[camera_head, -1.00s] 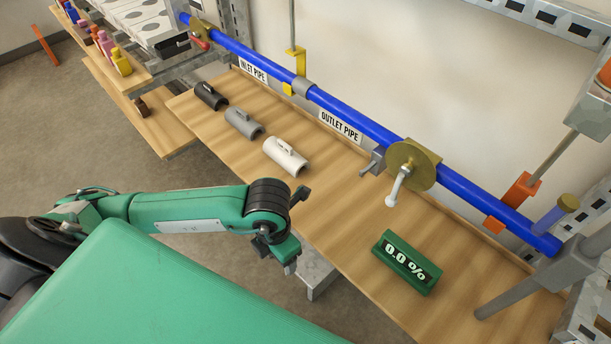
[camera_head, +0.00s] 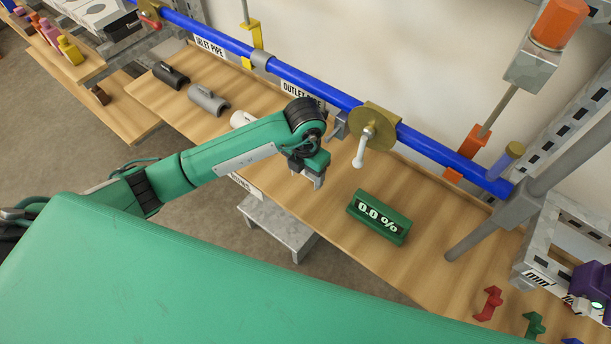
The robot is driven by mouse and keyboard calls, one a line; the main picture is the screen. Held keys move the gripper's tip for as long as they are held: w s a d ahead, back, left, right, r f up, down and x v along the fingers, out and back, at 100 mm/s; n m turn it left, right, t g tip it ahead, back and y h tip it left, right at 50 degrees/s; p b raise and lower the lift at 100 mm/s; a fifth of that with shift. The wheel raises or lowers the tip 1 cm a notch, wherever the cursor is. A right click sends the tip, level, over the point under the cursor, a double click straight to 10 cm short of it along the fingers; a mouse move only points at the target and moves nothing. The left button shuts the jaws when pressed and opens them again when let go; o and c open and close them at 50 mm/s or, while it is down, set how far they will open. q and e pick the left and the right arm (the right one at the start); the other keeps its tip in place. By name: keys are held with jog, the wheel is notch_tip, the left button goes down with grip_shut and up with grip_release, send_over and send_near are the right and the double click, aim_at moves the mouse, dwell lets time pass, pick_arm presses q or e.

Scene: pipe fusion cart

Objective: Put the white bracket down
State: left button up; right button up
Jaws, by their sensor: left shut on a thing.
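My left gripper (camera_head: 314,173) is shut, pointing down above the wooden bench in the middle of the view. A small pale piece, which I take for the white bracket (camera_head: 319,181), shows at its fingertips. The fingers hide most of it, so its shape is unclear. It appears in front of the outlet pipe's clamp and to the left of the green display. My right gripper is out of view.
A green display (camera_head: 379,217) reading 0.0 % stands on the bench (camera_head: 330,232). Black (camera_head: 170,75), grey (camera_head: 207,100) and white (camera_head: 242,119) pipe saddles lie left. Red (camera_head: 489,303) and green (camera_head: 535,325) brackets are lower right. A blue pipe (camera_head: 335,96) runs behind.

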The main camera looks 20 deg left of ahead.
pick_arm(q)
notch_tip(320, 180, down, 3)
jog(key=shift+s+r+p, duration=0.1)
jog(key=shift+p, duration=0.35)
jog(key=shift+f, duration=0.35)
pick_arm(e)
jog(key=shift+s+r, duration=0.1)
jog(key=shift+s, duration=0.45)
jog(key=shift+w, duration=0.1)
